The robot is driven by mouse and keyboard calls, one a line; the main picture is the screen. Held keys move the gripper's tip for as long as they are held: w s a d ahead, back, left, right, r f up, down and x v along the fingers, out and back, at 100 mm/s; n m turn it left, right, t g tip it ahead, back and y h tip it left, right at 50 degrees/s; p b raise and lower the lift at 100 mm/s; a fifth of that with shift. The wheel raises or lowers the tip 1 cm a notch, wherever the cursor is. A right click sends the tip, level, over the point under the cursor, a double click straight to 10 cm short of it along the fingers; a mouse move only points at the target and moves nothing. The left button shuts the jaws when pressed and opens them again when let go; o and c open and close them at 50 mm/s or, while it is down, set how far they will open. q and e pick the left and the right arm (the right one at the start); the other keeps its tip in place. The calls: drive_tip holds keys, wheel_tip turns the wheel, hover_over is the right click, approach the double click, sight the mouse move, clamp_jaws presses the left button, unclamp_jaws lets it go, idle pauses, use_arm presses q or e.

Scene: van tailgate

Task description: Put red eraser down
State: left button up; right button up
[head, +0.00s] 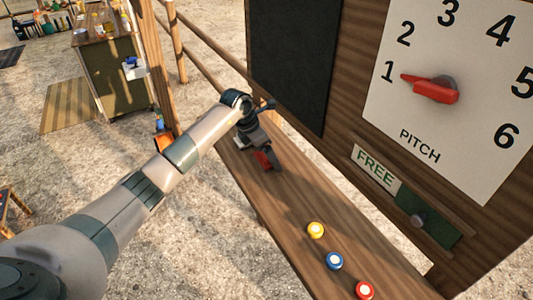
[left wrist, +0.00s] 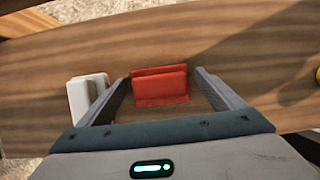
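The red eraser (head: 264,160) is at the far end of the wooden shelf, under my left gripper (head: 262,152). In the left wrist view the red eraser (left wrist: 160,84) lies between the two fingers of my left gripper (left wrist: 163,80). A narrow gap shows between the eraser and each finger, so the gripper looks open around it. The eraser appears to rest on the shelf (left wrist: 255,50); its contact with the wood is hard to see. My right gripper is in neither view.
A white block (left wrist: 88,98) sits just left of the left finger. Yellow (head: 316,230), blue (head: 335,261) and red (head: 365,290) buttons stand along the near shelf. A blackboard (head: 292,55) and a PITCH dial (head: 440,90) rise behind. The shelf between gripper and buttons is clear.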

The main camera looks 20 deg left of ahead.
use_arm(q)
drive_tip(key=shift+r, duration=0.1)
drive_tip(key=shift+s+a+r+b, duration=0.2)
drive_tip(key=shift+r+b, duration=0.15)
drive_tip(key=shift+r, duration=0.15)
drive_tip(key=b+v, duration=0.3)
drive_tip(key=v, duration=0.7)
drive_tip(key=shift+r, duration=0.35)
idle(0.8)
